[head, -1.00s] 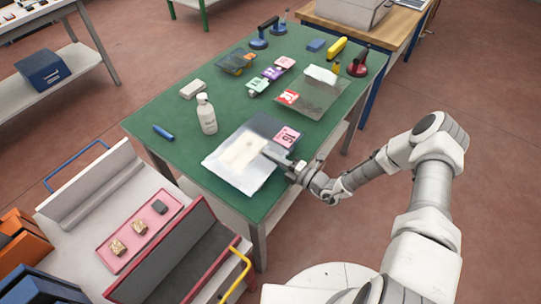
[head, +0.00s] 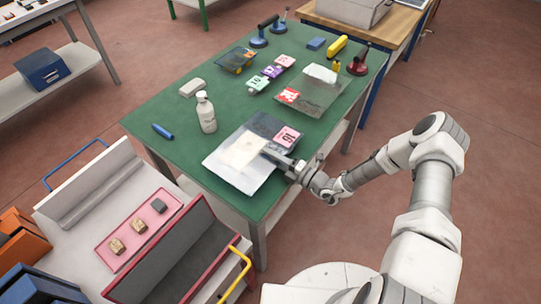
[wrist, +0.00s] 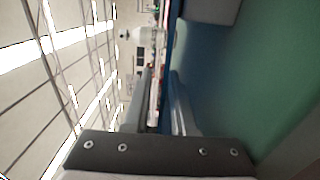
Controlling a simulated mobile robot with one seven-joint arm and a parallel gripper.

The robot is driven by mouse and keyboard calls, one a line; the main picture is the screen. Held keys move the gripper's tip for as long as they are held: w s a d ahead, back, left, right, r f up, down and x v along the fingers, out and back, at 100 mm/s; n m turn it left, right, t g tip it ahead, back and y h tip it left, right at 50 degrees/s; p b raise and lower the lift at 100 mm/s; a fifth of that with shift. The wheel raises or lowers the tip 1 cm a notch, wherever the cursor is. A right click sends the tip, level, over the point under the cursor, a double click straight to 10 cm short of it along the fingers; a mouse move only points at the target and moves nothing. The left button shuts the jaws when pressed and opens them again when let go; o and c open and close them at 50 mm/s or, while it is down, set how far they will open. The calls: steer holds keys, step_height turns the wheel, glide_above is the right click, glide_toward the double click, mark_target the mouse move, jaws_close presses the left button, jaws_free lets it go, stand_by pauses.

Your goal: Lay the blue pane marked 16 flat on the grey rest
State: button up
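The pane marked 16 (head: 262,124) lies flat near the front edge of the green table. It looks dark grey-blue and clear, with a pink 16 label (head: 288,136) at its right corner. A pale flat area (head: 238,176) shows at its near left part; I cannot tell whether this is the grey rest under it or glare. My gripper (head: 270,154) is low at the pane's right edge, with its fingers reaching over it. In the wrist view my gripper (wrist: 162,100) shows its two fingers apart, with a gap between them. The contact with the pane is unclear.
Another pane with a red label (head: 312,92) lies farther back on the green table (head: 180,112). A white bottle (head: 206,113) stands left of the near pane. Small labelled blocks, suction cups and a dark pane are behind. A cart with a pink tray (head: 118,226) stands at front left.

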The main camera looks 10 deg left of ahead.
steer(key=shift+o, duration=0.8)
steer(key=shift+f, duration=0.15)
steer(key=b+v, duration=0.1)
steer(key=v, duration=1.6)
steer(key=shift+s+d+b, duration=0.2)
steer(key=shift+b, duration=0.2)
